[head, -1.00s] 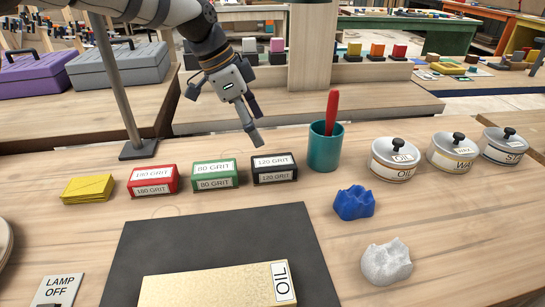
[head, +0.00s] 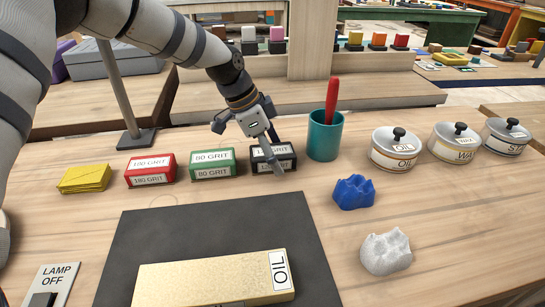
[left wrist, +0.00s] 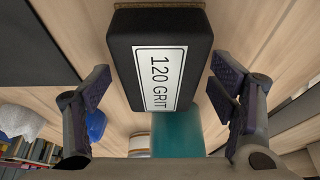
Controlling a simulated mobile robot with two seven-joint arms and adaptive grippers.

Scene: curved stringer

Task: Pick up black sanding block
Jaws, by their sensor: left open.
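The black sanding block (head: 273,160), labelled 120 GRIT, sits on the bench at the right end of a row of blocks in the head view. My left gripper (head: 274,152) is in front of and over it, covering part of its label. In the left wrist view the black block (left wrist: 120,50) lies between and beyond the two open fingers (left wrist: 160,92), with a gap on each side. My right gripper is not in view.
Left of the black block stand the green (head: 213,163), red (head: 151,170) and yellow (head: 85,178) blocks. A teal cup (head: 325,138) with a red handle stands close on its right. Blue (head: 353,192) and white (head: 386,252) lumps and lidded tins (head: 394,150) lie further right.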

